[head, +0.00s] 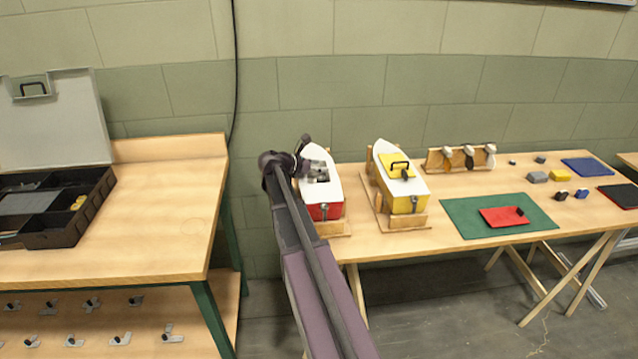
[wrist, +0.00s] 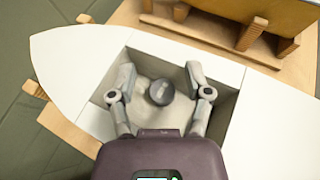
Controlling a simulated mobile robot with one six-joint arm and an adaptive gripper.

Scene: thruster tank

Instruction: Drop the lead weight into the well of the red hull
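The red hull (head: 322,211) sits on a wooden stand, with a white deck and an open well. In the wrist view its white deck (wrist: 75,65) surrounds the grey rectangular well. A small dark round piece, which looks like the lead weight (wrist: 160,92), shows inside the well outline between my fingers. Clear gaps separate it from both fingers. I cannot tell whether it touches the well floor. My gripper (wrist: 160,80) is open above the well, its fingers within the opening. In the head view my arm partly hides the hull's left side.
The yellow hull (head: 408,204) stands on its own stand just to the right. Further right are a green mat (head: 465,226) with a red lid (head: 492,219), and several small blocks. A toolbox (head: 78,222) is on the left bench.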

